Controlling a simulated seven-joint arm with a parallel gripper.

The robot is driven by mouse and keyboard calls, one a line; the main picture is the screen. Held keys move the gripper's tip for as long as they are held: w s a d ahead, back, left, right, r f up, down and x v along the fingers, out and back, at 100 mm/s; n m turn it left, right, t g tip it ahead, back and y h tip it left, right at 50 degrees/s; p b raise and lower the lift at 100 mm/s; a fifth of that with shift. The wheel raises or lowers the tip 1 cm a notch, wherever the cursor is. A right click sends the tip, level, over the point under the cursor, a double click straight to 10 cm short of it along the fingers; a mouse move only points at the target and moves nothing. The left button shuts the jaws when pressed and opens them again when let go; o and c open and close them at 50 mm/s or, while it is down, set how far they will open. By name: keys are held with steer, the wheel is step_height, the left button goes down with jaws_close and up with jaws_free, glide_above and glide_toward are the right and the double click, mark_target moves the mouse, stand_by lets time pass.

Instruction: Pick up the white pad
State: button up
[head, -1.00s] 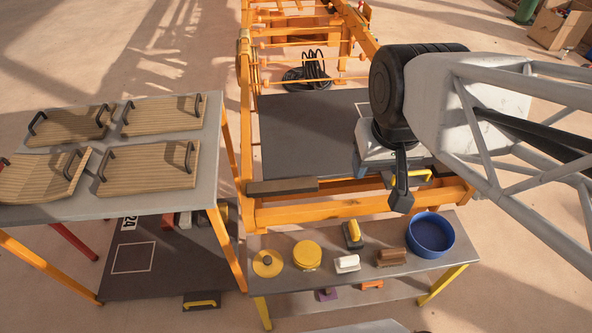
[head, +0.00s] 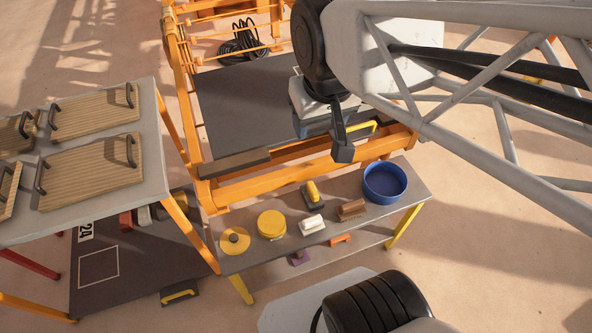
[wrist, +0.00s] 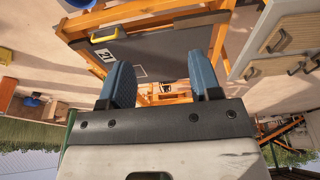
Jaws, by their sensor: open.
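The white pad (head: 312,225), a small block with a raised grip, rests on the grey low bench (head: 410,190) in the head view. It sits between a yellow round tin and a brown block, below a yellow-handled dark block. It is not seen in the wrist view. My gripper (head: 312,128) is above the orange-framed press, up and behind the bench, clear of the pad. My arm partly hides its fingers in the head view. In the wrist view my gripper (wrist: 162,64) shows two blue fingers apart with nothing between them.
Near the pad are the yellow tin (head: 271,224), brown block (head: 351,210), yellow-handled block (head: 312,194) and blue bowl (head: 385,182). The orange press frame (head: 290,172) stands between my gripper and the bench. A table with handled wooden boards (head: 92,170) is at left.

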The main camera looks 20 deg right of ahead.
stand_by(0.4)
steer(key=n+g, duration=0.3)
steer(key=n, duration=1.5)
glide_above(312, 219)
step_height(312, 219, down, 44)
steer(key=shift+s+f, duration=0.15)
steer(key=shift+f+n, duration=0.15)
steer(key=shift+n, duration=0.15)
steer(key=shift+f, duration=1.3)
steer(key=shift+f, duration=2.6)
